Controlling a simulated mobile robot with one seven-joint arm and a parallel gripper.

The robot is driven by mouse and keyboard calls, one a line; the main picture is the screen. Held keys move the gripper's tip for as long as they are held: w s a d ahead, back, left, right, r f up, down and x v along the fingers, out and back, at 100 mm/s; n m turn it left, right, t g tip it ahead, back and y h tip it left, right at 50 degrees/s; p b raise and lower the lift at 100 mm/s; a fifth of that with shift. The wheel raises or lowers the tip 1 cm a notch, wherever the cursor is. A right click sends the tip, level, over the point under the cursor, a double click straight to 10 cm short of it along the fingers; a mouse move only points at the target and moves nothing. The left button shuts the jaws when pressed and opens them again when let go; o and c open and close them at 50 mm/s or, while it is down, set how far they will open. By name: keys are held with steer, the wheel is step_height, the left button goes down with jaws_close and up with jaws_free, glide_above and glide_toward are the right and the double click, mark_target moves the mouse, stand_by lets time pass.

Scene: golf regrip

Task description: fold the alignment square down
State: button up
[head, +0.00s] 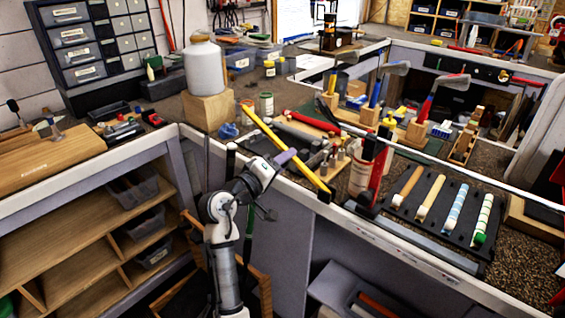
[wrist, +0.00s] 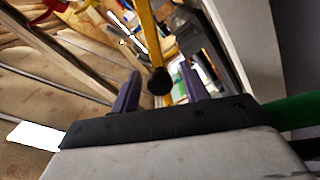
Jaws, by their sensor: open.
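A yellow bar (head: 283,149) lies slanted across the bench edge. Its black round end (wrist: 159,81) shows between the fingertips in the wrist view; I cannot tell how far beyond them it is.
A black tray (head: 457,226) of several coloured grips lies right of the red plate. Golf clubs stand in wooden blocks (head: 416,132) behind. A white canister (head: 204,67) stands on a wood block at left. Small bottles crowd the bench near the red plate.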

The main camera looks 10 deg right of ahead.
steer(key=b+v, duration=0.3)
steer(key=v, duration=1)
steer(key=shift+s+a+b, duration=0.25)
steer(key=shift+a+b, duration=0.05)
steer(key=shift+b, duration=0.05)
